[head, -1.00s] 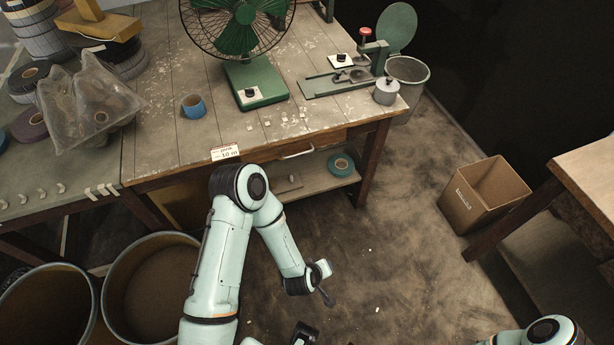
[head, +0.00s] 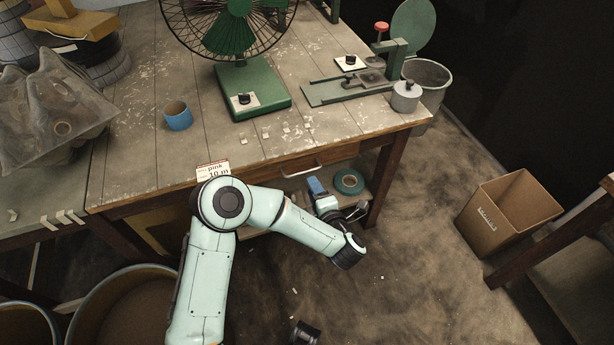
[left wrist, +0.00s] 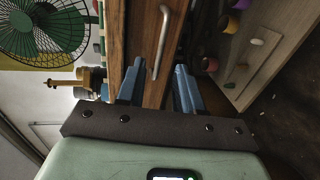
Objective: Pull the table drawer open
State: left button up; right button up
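The table drawer (head: 333,154) is a wooden front under the worn tabletop, and it looks shut. Its pale metal bar handle (head: 303,171) also shows in the left wrist view (left wrist: 162,45), where it runs up the picture on the wooden face. My left gripper (head: 317,187) is just below and in front of the handle in the head view. Its two blue fingers (left wrist: 158,78) are open in the left wrist view. The handle lies between their lines, near the tips; I cannot tell whether they touch it.
A lower shelf holds a green tape roll (head: 349,181). On the table (head: 150,140) are a green fan (head: 252,92), a blue roll (head: 178,117) and a metal pot (head: 405,97). A cardboard box (head: 505,212) stands right on open floor. Large bins are at lower left.

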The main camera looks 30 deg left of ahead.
pick_arm(q)
jog(key=x, duration=0.7)
jog(key=shift+b, duration=0.45)
pick_arm(e)
jog(key=shift+w+d+f+t, duration=0.35)
jog(key=shift+w+f, duration=0.25)
jog(key=shift+w, duration=0.3)
pick_arm(q)
jog(key=shift+d, duration=0.15)
grip_shut()
